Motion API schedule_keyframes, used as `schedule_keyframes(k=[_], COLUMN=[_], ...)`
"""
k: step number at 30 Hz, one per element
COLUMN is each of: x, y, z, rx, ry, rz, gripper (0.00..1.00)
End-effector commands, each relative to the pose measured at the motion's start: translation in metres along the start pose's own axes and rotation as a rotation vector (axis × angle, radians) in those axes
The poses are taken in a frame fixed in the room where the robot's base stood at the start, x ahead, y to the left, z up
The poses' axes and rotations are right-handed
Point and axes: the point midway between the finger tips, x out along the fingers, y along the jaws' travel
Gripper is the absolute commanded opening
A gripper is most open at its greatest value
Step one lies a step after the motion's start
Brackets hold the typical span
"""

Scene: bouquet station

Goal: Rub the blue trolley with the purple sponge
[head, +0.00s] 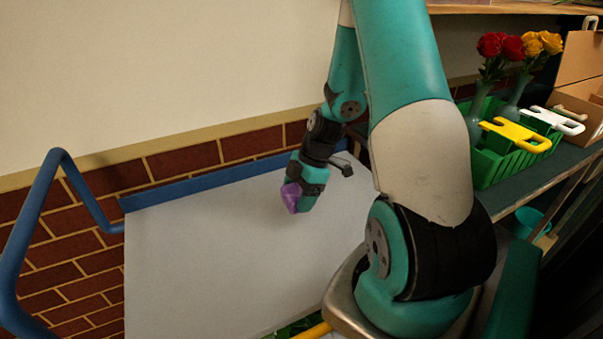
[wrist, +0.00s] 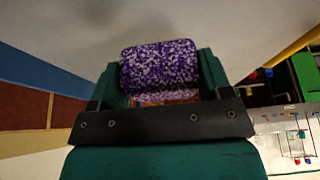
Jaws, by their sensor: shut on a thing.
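The blue trolley has a pale grey flat top (head: 190,260), a blue back edge (head: 215,180) and a blue tube handle (head: 20,245) at the left. My gripper (head: 297,205) is over the back right part of the top, pointing down. It is shut on the purple sponge (head: 290,196). In the wrist view the speckled purple and white sponge (wrist: 160,66) sits between the two green fingers of my gripper (wrist: 160,80), against the grey surface. The sponge is at or close to the top; I cannot tell whether it touches.
A brick and cream wall (head: 200,85) stands right behind the trolley. At the right, a bench (head: 505,195) holds a green crate (head: 500,160), vases with red roses (head: 500,46) and yellow roses (head: 540,43), and a cardboard box (head: 580,60). The trolley's left top is clear.

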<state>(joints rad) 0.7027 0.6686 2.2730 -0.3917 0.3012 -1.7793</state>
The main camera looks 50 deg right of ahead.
Motion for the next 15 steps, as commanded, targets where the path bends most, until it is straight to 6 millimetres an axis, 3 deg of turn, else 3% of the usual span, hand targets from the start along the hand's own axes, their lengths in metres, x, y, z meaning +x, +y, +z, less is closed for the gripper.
schedule_keyframes(k=[9,15], x=[-0.027,-0.032], y=[0.0,0.0], z=[-0.019,-0.022], rx=[-0.012,-0.014], ry=[0.0,0.001], rz=[-0.004,-0.006], gripper=[0.46,0.46])
